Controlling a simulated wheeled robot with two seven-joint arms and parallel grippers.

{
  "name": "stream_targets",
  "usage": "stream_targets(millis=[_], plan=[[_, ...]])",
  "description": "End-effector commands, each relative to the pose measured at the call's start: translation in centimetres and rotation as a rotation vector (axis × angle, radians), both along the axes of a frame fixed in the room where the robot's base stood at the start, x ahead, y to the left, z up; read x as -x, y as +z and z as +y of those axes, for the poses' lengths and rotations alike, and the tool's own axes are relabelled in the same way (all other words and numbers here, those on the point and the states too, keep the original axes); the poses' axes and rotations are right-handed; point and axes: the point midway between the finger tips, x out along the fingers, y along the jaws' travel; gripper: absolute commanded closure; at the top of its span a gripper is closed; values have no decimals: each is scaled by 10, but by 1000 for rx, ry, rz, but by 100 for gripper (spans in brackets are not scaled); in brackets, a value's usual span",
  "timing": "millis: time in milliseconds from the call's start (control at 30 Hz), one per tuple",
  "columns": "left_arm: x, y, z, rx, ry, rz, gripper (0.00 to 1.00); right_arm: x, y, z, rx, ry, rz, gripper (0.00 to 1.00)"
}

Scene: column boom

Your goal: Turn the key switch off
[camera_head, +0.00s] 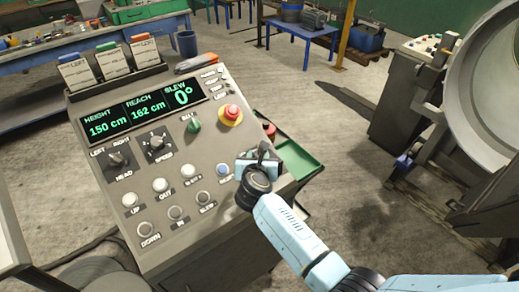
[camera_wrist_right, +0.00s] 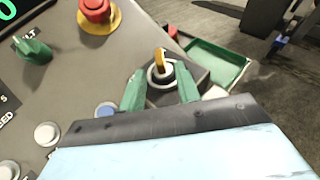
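The key switch (camera_wrist_right: 160,72) shows in the right wrist view as a round collar with an upright orange-yellow key (camera_wrist_right: 160,57), on a dark block near the edge of the control panel. My right gripper (camera_wrist_right: 158,80) is open, with one green finger on each side of the switch. I cannot tell whether the fingers touch it. In the head view my right gripper (camera_head: 258,162) is over the panel's lower right part and largely hides the key switch. My left gripper is not in view.
The grey panel (camera_head: 180,225) carries a display (camera_head: 145,112), a red emergency button (camera_head: 231,112), a green selector (camera_head: 194,125) and several push buttons. A blue button (camera_wrist_right: 106,110) is close to the left finger. A green tray (camera_head: 298,160) is beside the panel.

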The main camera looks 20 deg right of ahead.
Motion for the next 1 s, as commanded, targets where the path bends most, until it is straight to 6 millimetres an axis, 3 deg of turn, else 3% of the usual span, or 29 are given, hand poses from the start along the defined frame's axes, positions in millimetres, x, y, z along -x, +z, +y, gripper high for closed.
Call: stream_targets(millis=[200, 400, 833, 1000], plan=[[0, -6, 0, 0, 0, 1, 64, -30, -13, -12, 3, -1, -1, 67], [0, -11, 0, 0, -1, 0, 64, -46, -20, -16, 2, 1, -1, 67], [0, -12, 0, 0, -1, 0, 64, -51, -22, -19, 0, 0, -1, 67], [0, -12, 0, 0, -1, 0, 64, -51, -22, -19, 0, 0, -1, 88]])
